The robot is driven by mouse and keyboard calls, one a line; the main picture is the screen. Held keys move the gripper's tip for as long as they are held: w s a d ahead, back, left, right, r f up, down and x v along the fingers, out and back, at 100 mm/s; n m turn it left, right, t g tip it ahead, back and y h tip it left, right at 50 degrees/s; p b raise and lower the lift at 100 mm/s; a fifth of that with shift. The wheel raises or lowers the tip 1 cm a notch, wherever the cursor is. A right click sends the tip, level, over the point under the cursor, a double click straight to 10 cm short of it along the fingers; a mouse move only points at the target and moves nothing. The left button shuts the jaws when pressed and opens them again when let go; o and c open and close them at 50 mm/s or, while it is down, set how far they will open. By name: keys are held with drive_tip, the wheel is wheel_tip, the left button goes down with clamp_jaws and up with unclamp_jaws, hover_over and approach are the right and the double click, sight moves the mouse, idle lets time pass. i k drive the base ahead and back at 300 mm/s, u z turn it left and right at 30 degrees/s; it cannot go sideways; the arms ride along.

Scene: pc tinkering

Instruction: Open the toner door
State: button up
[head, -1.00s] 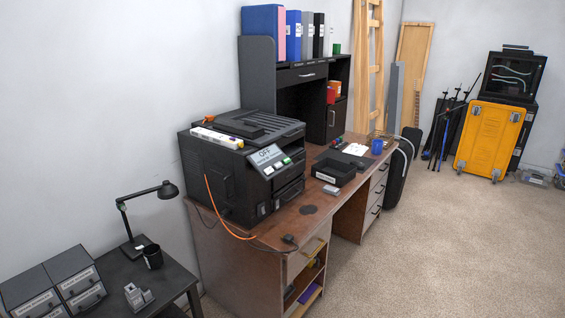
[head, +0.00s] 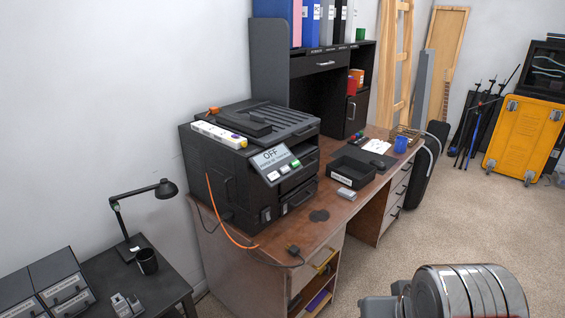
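The black printer (head: 245,165) stands on the left end of the brown desk. Its tilted panel (head: 274,163) reads OFF, with a green and a white button below it. Drawer-like fronts with handles show on the printer's front, and a panel with a handle shows on its left side. I cannot tell which one is the toner door; none stands visibly open. Part of my arm shows at the bottom right, well apart from the printer. My gripper's fingers are not visible.
A white power strip (head: 219,134) lies on the printer. A black tray (head: 356,175) sits right of the printer. A side table with a lamp (head: 165,189) is at left.

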sight(305, 172)
drive_tip(key=u, duration=0.55)
drive_tip(key=i, duration=1.35)
drive_tip(key=u, duration=0.5)
